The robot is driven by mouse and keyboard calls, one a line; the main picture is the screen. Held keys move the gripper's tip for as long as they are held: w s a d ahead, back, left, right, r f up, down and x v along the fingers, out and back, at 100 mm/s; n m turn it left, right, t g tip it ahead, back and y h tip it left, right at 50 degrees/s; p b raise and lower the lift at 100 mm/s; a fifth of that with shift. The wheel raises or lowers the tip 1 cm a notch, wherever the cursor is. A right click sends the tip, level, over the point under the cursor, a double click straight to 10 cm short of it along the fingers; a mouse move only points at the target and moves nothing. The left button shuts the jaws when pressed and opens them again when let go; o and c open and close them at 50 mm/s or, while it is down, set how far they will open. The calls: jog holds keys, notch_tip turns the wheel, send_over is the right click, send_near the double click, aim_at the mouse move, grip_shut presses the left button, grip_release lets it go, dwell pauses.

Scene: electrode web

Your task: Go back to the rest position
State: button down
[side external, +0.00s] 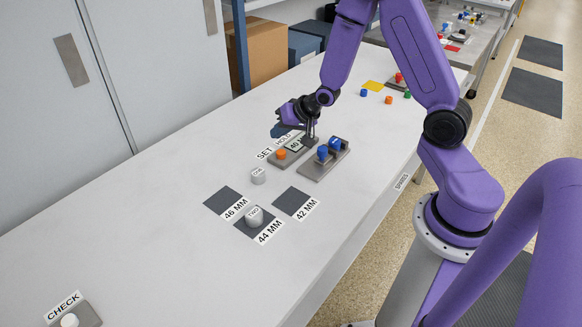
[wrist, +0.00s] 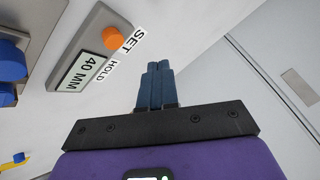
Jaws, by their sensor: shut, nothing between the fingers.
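My gripper (side external: 278,132) is at the back of the white table, just left of the grey block with an orange button (side external: 281,154). Its dark blue fingers show in the wrist view (wrist: 158,70), shut together with nothing between them. The fingers are apart from the block. The block's display reads 40 MM, and the labels SET and HOLD lie beside it; my arm partly hides it in the side view. A grey cylinder (side external: 258,176) stands in front of the block. Another grey cylinder, labelled TWO (side external: 254,215), stands upright on the dark 44 MM pad (side external: 243,227).
A grey fixture with blue knobs (side external: 322,168) stands right of the block. The 46 MM pad (side external: 222,200) and 42 MM pad (side external: 292,202) are bare. A CHECK button (side external: 69,321) is front left. Small coloured pieces and a yellow patch (side external: 373,85) lie farther back. The left table is clear.

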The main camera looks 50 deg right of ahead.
jog(key=s+a+r+n+g+y, duration=0.1)
jog(key=s+a+r+n+g, duration=0.15)
jog(key=s+a+n, duration=0.35)
jog(key=s+a+r+n+g, duration=0.2)
jog(key=s+a+r+n, duration=0.15)
jog(key=s+a, duration=0.35)
jog(key=s+d+r+n+g+h, duration=0.1)
jog(key=s+r+n, duration=0.2)
jog(key=s, duration=0.6)
jog(key=s+d+r+n+g+h, duration=0.1)
jog(key=s+r+n+g, duration=0.1)
jog(key=s+n, duration=0.4)
jog(key=s+r, duration=0.1)
jog(key=s, duration=0.3)
jog(key=shift+s+r, duration=0.2)
jog(key=shift+r, duration=0.05)
